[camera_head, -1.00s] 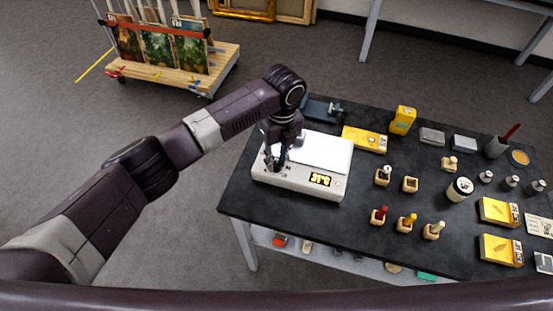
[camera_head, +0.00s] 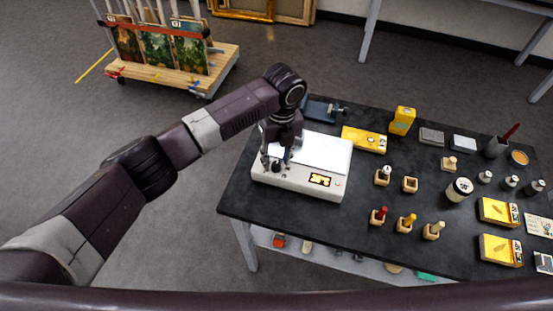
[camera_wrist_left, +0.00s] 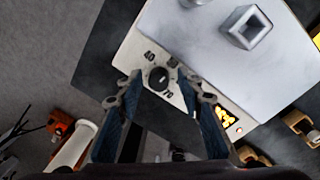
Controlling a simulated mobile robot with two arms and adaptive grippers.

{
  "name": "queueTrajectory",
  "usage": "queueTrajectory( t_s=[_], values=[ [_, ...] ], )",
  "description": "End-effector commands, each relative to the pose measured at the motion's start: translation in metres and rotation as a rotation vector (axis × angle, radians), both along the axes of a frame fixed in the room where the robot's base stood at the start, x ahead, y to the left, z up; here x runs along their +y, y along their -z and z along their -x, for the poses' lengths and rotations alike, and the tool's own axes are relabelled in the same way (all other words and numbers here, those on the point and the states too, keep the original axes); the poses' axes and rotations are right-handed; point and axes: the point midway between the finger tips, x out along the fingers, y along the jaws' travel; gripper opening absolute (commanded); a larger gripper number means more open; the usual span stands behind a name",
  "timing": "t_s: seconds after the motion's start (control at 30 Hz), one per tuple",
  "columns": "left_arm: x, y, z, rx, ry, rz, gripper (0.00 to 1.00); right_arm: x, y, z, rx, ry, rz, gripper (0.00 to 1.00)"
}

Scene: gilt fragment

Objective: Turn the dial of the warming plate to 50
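The warming plate (camera_head: 312,154) is a white box with a pale top, near the left end of the black table. Its front has a lit orange display (camera_head: 319,180) whose digits I cannot read for sure. Its dark round dial (camera_head: 276,166) is at the front left corner. In the left wrist view the dial (camera_wrist_left: 158,78) has printed numbers around it, among them 40 and 70; its pointer setting is unclear. My left gripper (camera_wrist_left: 160,92) is open, with one finger on each side of the dial; no contact shows. My right gripper is not in view.
A square metal piece (camera_wrist_left: 245,27) is on the plate's top. A yellow box (camera_head: 364,139) lies behind the plate and a blue-grey tool (camera_head: 322,109) is at the table's back edge. Wooden holders with small bottles (camera_head: 379,214) stand to the right.

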Motion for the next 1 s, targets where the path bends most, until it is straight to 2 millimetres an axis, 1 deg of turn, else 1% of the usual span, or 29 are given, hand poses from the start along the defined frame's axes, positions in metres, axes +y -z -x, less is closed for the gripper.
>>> queueTrajectory(
  t_s=[0.23, 0.37, 0.47, 0.7, 0.8, 0.9, 1.0],
  values=[
    [0.0, 0.002, 0.002, 0.005, 0.0, -0.001, 0.38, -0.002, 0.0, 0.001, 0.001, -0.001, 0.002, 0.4],
    [0.0, -0.004, 0.002, 0.005, 0.001, -0.001, 0.38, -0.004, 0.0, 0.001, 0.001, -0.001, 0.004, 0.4],
    [-0.001, -0.017, 0.001, 0.004, 0.001, -0.001, 0.38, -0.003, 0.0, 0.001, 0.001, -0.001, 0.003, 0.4],
    [-0.004, -0.069, -0.001, 0.002, 0.001, 0.001, 0.38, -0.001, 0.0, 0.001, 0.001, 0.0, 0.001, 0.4],
    [-0.005, -0.088, -0.001, 0.001, 0.001, -0.001, 0.38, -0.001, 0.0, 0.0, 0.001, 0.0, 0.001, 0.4],
    [-0.006, -0.103, -0.001, 0.002, 0.0, 0.0, 0.38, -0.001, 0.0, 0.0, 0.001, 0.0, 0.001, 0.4],
    [-0.007, -0.113, -0.001, 0.004, 0.0, -0.001, 0.38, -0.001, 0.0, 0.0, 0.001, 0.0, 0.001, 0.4]
  ],
)
